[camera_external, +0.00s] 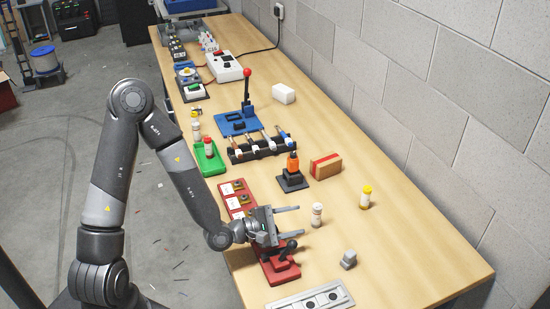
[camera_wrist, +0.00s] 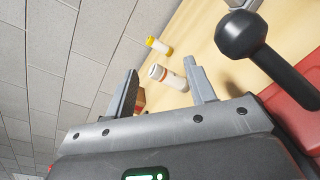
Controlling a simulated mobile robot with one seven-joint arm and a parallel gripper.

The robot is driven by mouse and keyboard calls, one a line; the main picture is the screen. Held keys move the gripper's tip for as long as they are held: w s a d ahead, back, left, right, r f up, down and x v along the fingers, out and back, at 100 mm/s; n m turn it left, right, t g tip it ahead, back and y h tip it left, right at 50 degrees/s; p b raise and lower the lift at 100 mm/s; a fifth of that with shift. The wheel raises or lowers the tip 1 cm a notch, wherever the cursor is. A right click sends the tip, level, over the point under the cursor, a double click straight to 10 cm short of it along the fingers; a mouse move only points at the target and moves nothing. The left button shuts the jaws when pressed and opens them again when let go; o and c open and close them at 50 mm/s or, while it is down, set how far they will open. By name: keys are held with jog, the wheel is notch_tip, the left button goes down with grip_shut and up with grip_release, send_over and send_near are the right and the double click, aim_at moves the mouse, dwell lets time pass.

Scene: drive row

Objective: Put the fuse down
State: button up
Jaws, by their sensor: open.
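A white fuse (camera_external: 317,215) with a narrow coloured band stands upright on the wooden bench. My gripper (camera_external: 301,222) is open, its fingers pointing at this fuse from the left. In the wrist view the fuse (camera_wrist: 170,78) shows in the gap between the two fingertips (camera_wrist: 161,70), with no clear contact on either side. Whether it lies within the fingers or just beyond the tips is hard to tell. A second white fuse with a yellow cap (camera_external: 365,197) stands farther right; it also shows in the wrist view (camera_wrist: 158,45).
A red base with a black-knobbed lever (camera_external: 280,265) lies close under my gripper. A small grey block (camera_external: 349,260) and a grey panel (camera_external: 312,300) are nearer the front.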

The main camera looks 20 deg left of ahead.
aim_at(317, 206)
jog(key=n, duration=0.2)
jog(key=f+n+t, duration=0.1)
jog(key=n, duration=0.2)
jog(key=shift+w+a+t, duration=0.15)
jog(key=shift+t, duration=0.15)
jog(key=n, duration=0.2)
jog(key=a+f+n+t+y, duration=0.1)
jog(key=n, duration=0.1)
jog(key=w+n+y, duration=0.1)
jog(key=n, duration=0.1)
jog(key=shift+a+f+t, duration=0.3)
jog(key=shift+t, duration=0.1)
jog(key=x, duration=1)
jog(key=shift+w+d+f, duration=0.1)
jog(key=shift+w+f, duration=0.05)
jog(key=shift+w, duration=0.25)
grip_shut()
